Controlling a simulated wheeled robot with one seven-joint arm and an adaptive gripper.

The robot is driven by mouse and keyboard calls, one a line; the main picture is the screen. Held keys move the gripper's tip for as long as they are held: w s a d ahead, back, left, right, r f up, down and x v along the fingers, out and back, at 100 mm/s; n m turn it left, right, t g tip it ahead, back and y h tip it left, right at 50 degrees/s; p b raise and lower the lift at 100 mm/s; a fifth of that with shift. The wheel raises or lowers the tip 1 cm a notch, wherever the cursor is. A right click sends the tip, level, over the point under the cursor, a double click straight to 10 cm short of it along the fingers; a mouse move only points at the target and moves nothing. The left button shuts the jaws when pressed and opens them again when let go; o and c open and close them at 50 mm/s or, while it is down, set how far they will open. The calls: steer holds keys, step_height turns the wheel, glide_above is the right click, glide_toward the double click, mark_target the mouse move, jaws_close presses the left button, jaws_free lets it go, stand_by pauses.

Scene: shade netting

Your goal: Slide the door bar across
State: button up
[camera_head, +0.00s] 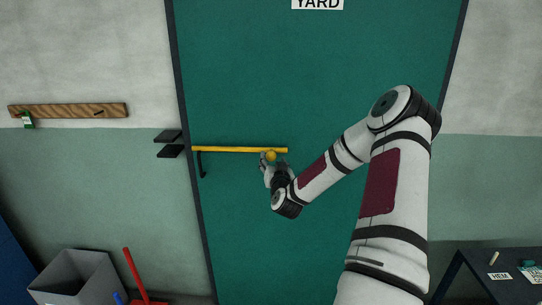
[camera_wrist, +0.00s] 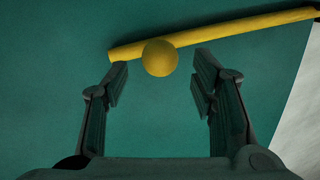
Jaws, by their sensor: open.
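The yellow door bar (camera_head: 235,150) lies nearly level across the green door (camera_head: 320,60), its left end close to the door's left edge. A round yellow knob (camera_head: 271,155) sits near its right end. My gripper (camera_head: 267,163) is at the knob. In the wrist view, my gripper (camera_wrist: 160,84) is open, with one finger on each side of the knob (camera_wrist: 160,57). The knob is at fingertip level; whether either finger touches it is unclear. The bar (camera_wrist: 240,27) runs just beyond the fingertips. Two dark bracket plates (camera_head: 168,136) stick out on the wall left of the door.
A black handle (camera_head: 201,166) hangs below the bar's left part. A wooden rail (camera_head: 67,110) with a green tag is on the left wall. A grey bin (camera_head: 76,280) and red-handled tool (camera_head: 133,272) stand lower left. A dark table (camera_head: 470,262) stands lower right.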

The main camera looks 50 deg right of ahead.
mark_target(272, 158)
steer(key=shift+x, duration=2.4)
jaws_close()
